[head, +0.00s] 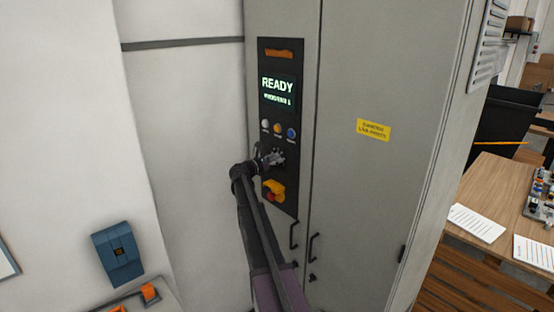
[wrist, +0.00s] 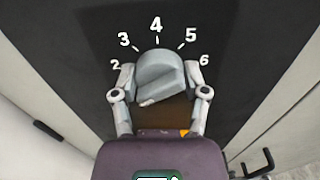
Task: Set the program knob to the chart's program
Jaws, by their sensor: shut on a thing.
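The grey program knob (wrist: 158,68) sits on a dark panel in the wrist view, with the numbers 2 to 6 in an arc around it. My gripper (wrist: 159,76) is shut on the knob, one finger at each side. I cannot tell which number the knob points at. In the head view my gripper (head: 272,158) is at the panel and mostly hides the knob. The display (head: 277,91) above reads READY, with a smaller program line that looks like 1. No program chart can be made out.
Three small round buttons (head: 278,128) sit just above my gripper. A yellow-and-red switch (head: 273,191) sits just below it. Door handles (head: 314,246) stick out lower down. A wooden table (head: 497,190) with printed sheets (head: 477,223) stands at the right.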

